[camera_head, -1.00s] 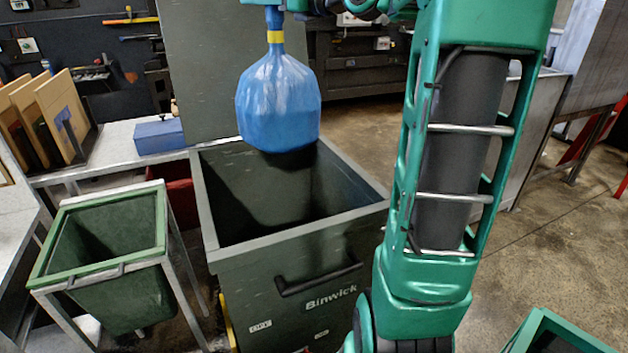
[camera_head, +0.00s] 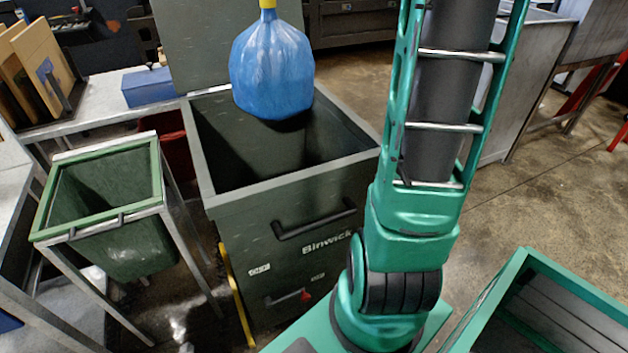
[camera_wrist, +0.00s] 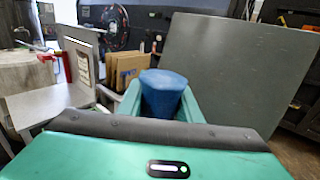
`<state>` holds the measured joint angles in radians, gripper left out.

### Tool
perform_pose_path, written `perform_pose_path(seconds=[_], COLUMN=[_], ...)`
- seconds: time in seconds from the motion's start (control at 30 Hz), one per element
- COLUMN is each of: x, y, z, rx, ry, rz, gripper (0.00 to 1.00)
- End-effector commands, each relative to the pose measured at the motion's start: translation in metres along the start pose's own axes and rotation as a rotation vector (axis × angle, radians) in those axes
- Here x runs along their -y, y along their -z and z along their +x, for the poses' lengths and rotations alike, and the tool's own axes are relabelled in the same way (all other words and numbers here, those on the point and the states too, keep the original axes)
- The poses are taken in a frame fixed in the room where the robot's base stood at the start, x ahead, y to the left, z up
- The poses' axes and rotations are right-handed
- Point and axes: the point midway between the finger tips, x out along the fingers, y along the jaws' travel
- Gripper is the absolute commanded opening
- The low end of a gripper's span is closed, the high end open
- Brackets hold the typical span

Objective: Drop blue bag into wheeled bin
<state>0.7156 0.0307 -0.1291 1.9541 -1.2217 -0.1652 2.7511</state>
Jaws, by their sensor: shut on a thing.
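The blue bag (camera_head: 272,68) hangs upright over the back part of the wheeled bin's opening in the head view. A yellow band shows at its neck. The wheeled bin (camera_head: 290,235) is dark green, marked "Binwick", with its top open and its inside empty as far as I see. The bag's lower end overlaps the bin's mouth in the picture; its exact height over the rim is hard to tell. In the wrist view my gripper (camera_wrist: 160,105) is shut on the bag's blue top (camera_wrist: 163,90). My gripper is out of the head view, above the frame.
A smaller green bin (camera_head: 105,210) in a metal frame stands left of the wheeled bin. A blue box (camera_head: 148,87) lies on the bench behind it. A raised dark panel (camera_head: 215,45) stands behind the wheeled bin. Open concrete floor lies to the right.

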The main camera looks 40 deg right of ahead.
Motion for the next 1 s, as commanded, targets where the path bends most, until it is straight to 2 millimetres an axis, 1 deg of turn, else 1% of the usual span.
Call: perform_pose_path(seconds=[0.07,0.1,0.17,0.43,0.57,0.67,1.0], x=[0.0,0.0,0.0,0.0,0.001,0.001,0.001], y=[-0.002,-0.002,-0.001,0.001,0.001,0.0,0.0], z=[0.0,0.0,0.0,0.0,-0.006,-0.019,-0.08], rx=[0.003,0.003,0.002,-0.002,-0.001,-0.001,0.0], ry=[0.0,0.0,0.0,0.001,0.002,0.004,0.004], rz=[-0.002,-0.002,-0.002,0.002,0.001,0.001,0.0], gripper=[0.0,0.39,0.53,0.53,0.53,0.53,0.53])
